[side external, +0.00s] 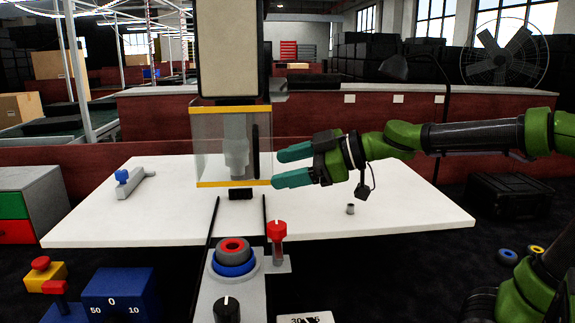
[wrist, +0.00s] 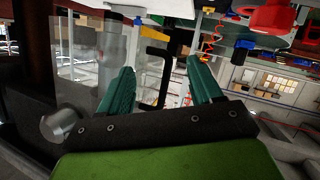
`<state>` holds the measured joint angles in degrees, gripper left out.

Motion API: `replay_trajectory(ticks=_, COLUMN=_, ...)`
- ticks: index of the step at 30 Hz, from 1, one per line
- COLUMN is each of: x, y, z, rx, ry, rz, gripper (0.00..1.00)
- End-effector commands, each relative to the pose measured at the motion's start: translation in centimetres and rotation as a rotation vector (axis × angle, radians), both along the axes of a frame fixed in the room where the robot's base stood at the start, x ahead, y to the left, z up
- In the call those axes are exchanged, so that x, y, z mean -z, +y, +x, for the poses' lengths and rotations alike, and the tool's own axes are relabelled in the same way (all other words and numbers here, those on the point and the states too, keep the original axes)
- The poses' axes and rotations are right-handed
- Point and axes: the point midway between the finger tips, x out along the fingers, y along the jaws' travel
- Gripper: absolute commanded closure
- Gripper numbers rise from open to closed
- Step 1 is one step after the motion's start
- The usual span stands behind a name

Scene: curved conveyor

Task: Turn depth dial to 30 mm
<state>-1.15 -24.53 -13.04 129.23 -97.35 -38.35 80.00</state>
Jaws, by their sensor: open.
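The depth dial appears to be the blue box (side external: 120,292) at the bottom left of the side external view, marked 0, 10 and 50. Its lower part is cut off by the picture edge, so its pointer and setting cannot be read. My gripper (side external: 282,167) is open and empty, with its teal fingers one above the other, at the right side of the clear guard. It is well above and to the right of the dial. In the wrist view both fingers of my gripper (wrist: 160,68) are spread apart. I cannot make out the dial there.
A clear guard (side external: 212,145) with yellow edges surrounds the machine's spindle, close to my fingers. The white table (side external: 400,215) is mostly clear at right.

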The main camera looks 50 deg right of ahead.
Motion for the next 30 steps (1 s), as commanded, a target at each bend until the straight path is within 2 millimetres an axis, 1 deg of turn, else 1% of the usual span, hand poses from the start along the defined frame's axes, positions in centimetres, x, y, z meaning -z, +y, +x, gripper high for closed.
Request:
replay_trajectory(ticks=3, x=-0.3, y=-0.2, z=0.1, rx=0.018, ry=-0.013, rz=0.011, gripper=0.35)
replay_trajectory(ticks=12, x=-0.4, y=-0.2, z=0.1, rx=0.022, ry=-0.016, rz=0.012, gripper=0.35)
replay_trajectory(ticks=16, x=-1.1, y=-0.6, z=0.4, rx=0.07, ry=-0.049, rz=0.04, gripper=0.35)
replay_trajectory(ticks=20, x=-2.7, y=-2.4, z=0.6, rx=0.231, ry=-0.114, rz=0.122, gripper=0.35)
replay_trajectory(ticks=21, x=-3.1, y=-3.4, z=0.5, rx=0.306, ry=-0.127, rz=0.156, gripper=0.35)
replay_trajectory(ticks=23, x=-3.0, y=-5.0, z=0.0, rx=0.43, ry=-0.121, rz=0.209, gripper=0.35)
replay_trajectory(ticks=24, x=-2.4, y=-6.0, z=-0.5, rx=0.511, ry=-0.098, rz=0.243, gripper=0.35)
replay_trajectory(ticks=26, x=-1.1, y=-7.0, z=-1.6, rx=0.623, ry=-0.038, rz=0.292, gripper=0.35)
replay_trajectory(ticks=27, x=0.2, y=-7.5, z=-2.5, rx=0.688, ry=0.02, rz=0.325, gripper=0.35)
replay_trajectory(ticks=29, x=2.4, y=-7.5, z=-4.1, rx=0.766, ry=0.128, rz=0.372, gripper=0.35)
replay_trajectory(ticks=30, x=4.0, y=-7.2, z=-5.3, rx=0.803, ry=0.212, rz=0.402, gripper=0.35)
